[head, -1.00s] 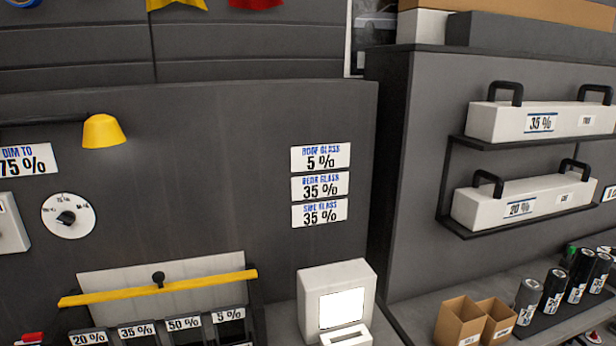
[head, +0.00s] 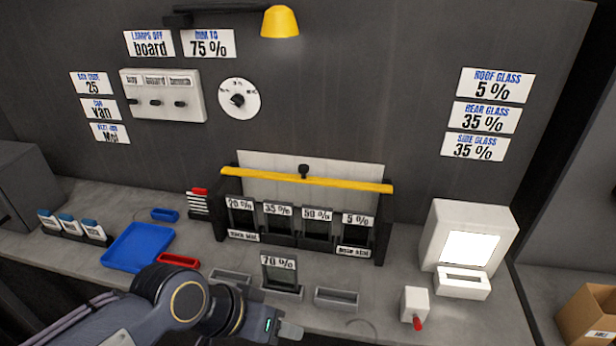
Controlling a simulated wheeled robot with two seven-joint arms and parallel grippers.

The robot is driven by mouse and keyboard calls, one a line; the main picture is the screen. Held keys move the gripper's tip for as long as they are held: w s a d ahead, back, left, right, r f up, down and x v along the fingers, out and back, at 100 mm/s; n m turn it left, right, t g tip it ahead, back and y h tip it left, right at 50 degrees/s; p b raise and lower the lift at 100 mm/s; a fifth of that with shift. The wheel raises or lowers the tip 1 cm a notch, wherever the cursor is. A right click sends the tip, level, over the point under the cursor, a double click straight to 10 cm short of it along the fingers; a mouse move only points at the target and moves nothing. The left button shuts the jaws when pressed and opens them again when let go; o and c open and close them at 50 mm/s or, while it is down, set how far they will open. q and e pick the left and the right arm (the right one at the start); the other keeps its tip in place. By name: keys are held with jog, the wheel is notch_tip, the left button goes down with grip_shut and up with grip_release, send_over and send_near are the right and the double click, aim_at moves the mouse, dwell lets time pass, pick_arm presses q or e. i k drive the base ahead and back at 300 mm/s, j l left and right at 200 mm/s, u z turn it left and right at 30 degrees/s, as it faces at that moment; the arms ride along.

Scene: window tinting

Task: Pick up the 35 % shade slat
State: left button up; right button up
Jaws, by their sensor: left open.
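The 35 % shade slat (head: 278,224) is a dark slat with a white "35 %" label. It stands upright in the rack (head: 218,245) at the back of the counter, between the 20 % slat (head: 241,220) and the 50 % slat (head: 317,229). The 5 % slat (head: 357,234) is at the right end. My left gripper (head: 292,331) is at the bottom middle, open, in front of the rack and apart from the 35 % slat. Its fingers are only partly visible. My right gripper is out of view.
A 70 % slat (head: 279,276) stands in front of the rack, between two grey trays (head: 231,279) (head: 337,299). A yellow bar (head: 305,179) runs above the rack. A blue tray (head: 136,249) lies left; a white device (head: 470,245) and a small red-tipped box (head: 414,303) are right.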

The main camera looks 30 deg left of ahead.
aim_at(279, 218)
jog(key=u, duration=0.5)
jog(key=i+j+u, duration=0.1)
jog(key=j+u, duration=0.3)
jog(key=i+j+u, duration=0.1)
jog(key=u, duration=0.25)
jog(key=i+j+u, duration=0.2)
jog(key=u, duration=0.2)
jog(key=i+j, duration=0.15)
jog(key=i, duration=0.1)
